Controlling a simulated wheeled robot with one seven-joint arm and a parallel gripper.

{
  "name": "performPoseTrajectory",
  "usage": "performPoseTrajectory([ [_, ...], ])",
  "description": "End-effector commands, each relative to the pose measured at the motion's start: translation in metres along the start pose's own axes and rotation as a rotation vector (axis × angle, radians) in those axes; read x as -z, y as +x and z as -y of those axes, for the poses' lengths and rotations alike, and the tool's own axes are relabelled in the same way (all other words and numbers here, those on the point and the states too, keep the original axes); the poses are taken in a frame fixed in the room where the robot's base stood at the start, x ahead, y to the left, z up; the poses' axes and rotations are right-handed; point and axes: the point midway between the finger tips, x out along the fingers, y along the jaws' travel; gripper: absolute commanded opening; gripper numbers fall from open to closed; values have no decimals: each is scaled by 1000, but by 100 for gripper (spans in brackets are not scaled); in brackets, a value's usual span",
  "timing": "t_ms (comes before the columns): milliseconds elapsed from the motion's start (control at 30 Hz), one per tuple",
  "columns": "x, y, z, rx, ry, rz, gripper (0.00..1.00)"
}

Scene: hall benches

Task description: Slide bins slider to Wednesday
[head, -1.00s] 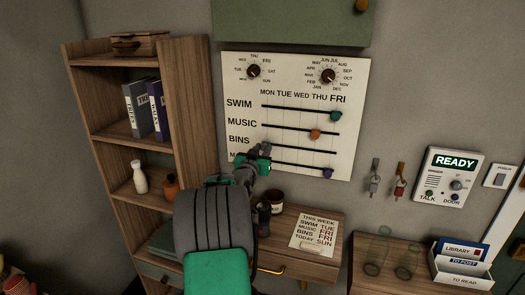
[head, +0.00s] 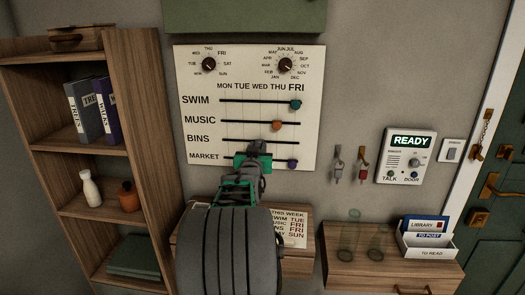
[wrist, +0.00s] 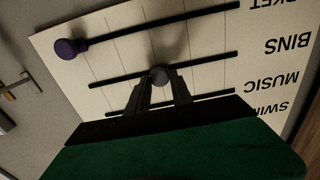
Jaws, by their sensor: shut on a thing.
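The white board (head: 190,75) on the wall has day columns MON to FRI and rows SWIM, MUSIC, BINS and MARKET. My gripper (head: 258,147) is at the BINS track (head: 232,138), below the WED heading. In the wrist view my gripper (wrist: 160,88) is shut on the dark grey bins knob (wrist: 158,74), near the middle of its track (wrist: 212,62). The head view hides this knob behind my gripper. The teal swim knob (head: 295,104) is under FRI, the orange music knob (head: 277,126) under THU, and the purple market knob (head: 292,163) under FRI.
Two dials (head: 209,65) (head: 286,65) sit at the board's top. A shelf (head: 150,150) stands left; hooks with keys (head: 362,165) and a READY panel (head: 406,156) are right.

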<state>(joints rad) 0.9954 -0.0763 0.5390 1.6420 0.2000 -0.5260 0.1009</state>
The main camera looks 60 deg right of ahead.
Motion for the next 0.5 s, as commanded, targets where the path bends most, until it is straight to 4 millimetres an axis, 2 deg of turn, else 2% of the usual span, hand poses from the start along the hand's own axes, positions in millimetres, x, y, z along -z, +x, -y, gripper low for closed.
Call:
performPoseTrajectory([
  [67, 0, 0, -1, -1, 0, 1, 0],
  [100, 0, 0, -1, -2, 1, 1, 27],
  [333, 0, 1, -4, -6, 0, 1, 46],
  [500, 0, 1, -4, -7, 0, 1, 47],
])
